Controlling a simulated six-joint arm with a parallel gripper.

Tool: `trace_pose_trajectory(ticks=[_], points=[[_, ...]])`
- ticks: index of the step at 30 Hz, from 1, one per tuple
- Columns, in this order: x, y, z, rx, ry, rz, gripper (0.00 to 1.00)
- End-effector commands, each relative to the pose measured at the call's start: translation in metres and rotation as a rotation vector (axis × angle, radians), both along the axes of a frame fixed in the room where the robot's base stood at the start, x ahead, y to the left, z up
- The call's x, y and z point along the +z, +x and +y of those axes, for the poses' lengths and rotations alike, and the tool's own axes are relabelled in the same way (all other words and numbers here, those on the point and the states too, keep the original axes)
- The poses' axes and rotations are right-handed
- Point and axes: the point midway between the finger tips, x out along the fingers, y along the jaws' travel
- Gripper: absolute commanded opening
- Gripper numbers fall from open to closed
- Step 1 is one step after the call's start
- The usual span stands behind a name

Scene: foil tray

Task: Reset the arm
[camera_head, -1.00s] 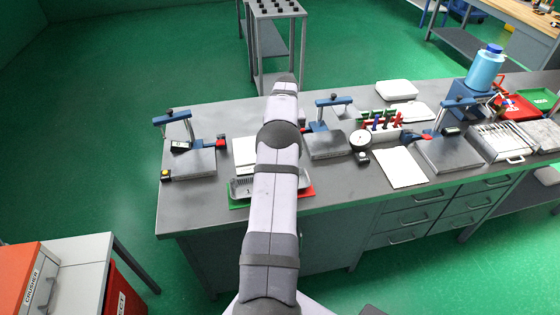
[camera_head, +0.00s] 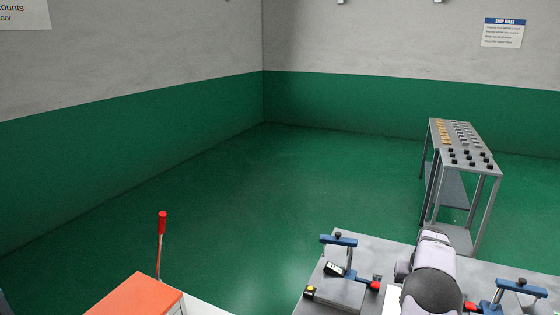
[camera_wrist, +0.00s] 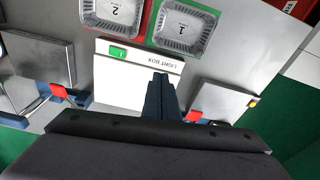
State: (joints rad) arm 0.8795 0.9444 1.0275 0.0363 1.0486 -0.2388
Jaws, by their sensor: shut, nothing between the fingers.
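In the wrist view my gripper (camera_wrist: 160,78) points over the bench with its dark fingers closed together and nothing between them. The fingertips appear over the white light box (camera_wrist: 140,66), which has a green switch (camera_wrist: 118,54). Foil tray 1 (camera_wrist: 183,31) and foil tray 2 (camera_wrist: 112,11) lie past the light box at the top of the picture, apart from the fingers. In the head view only part of my arm shows at the bottom right; the gripper and trays are out of sight there.
Clamp fixtures with metal plates stand left (camera_wrist: 40,60) and right (camera_wrist: 222,103) of the light box. The head view shows a grey rack (camera_head: 462,150) behind the bench, an orange box (camera_head: 135,296) with a red-handled lever (camera_head: 161,230), and open green floor.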

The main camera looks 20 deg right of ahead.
Motion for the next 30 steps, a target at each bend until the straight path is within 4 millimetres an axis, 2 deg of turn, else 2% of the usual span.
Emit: trace_pose_trajectory(ticks=[1,5,8,11,15,17,21,25,30], points=[[0.011,0.014,0.029,0.042,0.003,0.004,0.00],[0.028,0.032,0.102,0.132,0.013,0.016,0.00],[0.039,0.035,0.159,0.201,0.020,0.028,0.00],[0.046,0.028,0.216,0.269,0.026,0.039,0.00],[0.053,0.004,0.289,0.365,0.031,0.056,0.00],[0.054,-0.011,0.318,0.408,0.034,0.065,0.00],[0.052,-0.056,0.376,0.502,0.035,0.082,0.00],[0.046,-0.098,0.412,0.575,0.036,0.099,0.00],[0.038,-0.139,0.436,0.636,0.035,0.113,0.00]])
